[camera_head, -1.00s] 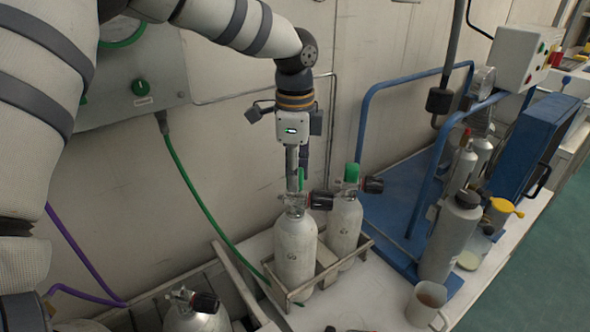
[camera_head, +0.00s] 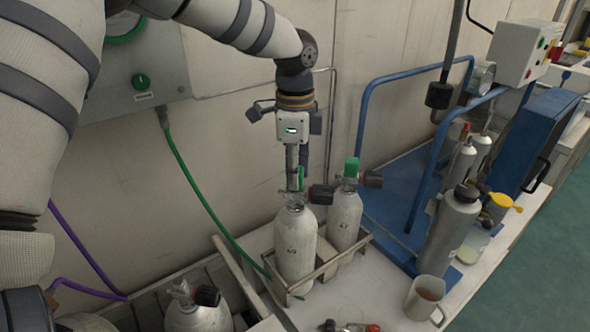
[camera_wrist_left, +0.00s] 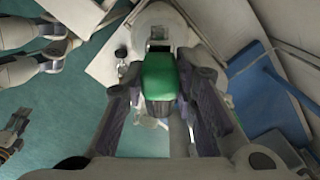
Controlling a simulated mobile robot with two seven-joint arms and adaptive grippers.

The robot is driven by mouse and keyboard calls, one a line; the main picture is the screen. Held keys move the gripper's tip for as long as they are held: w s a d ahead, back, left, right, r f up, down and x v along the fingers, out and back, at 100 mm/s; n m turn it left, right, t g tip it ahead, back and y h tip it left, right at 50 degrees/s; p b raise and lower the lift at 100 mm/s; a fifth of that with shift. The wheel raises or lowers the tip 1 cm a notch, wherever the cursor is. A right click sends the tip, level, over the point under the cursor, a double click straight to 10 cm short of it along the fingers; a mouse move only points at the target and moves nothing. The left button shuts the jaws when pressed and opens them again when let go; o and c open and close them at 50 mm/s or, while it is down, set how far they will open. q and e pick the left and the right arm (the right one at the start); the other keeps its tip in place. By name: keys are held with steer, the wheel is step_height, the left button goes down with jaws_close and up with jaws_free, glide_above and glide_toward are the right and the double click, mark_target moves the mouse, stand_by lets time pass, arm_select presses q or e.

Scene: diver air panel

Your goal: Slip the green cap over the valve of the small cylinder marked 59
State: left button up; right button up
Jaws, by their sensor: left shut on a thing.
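My left gripper (camera_head: 297,178) points down over the left of two pale cylinders (camera_head: 296,247) in a rack. It is shut on a green cap (camera_wrist_left: 160,77), which sits between both fingers in the left wrist view. In the head view the cap is at the top of that cylinder's valve (camera_head: 296,198); I cannot tell whether it is around the valve or just above it. The right cylinder (camera_head: 344,220) has a green cap (camera_head: 352,167) on its valve. The cylinder markings are too small to read.
A wooden rack (camera_head: 327,267) holds both cylinders. Another cylinder (camera_head: 198,316) stands at lower left. A green hose (camera_head: 197,190) runs behind. A mug (camera_head: 425,298), a grey bottle (camera_head: 452,230) and a blue frame (camera_head: 363,115) are to the right.

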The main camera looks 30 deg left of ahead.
arm_select(q)
steer(key=shift+f, duration=0.35)
steer(key=o, duration=0.8)
step_height(320, 180, up, 12)
steer(key=shift+f, duration=0.1)
stand_by(0.5)
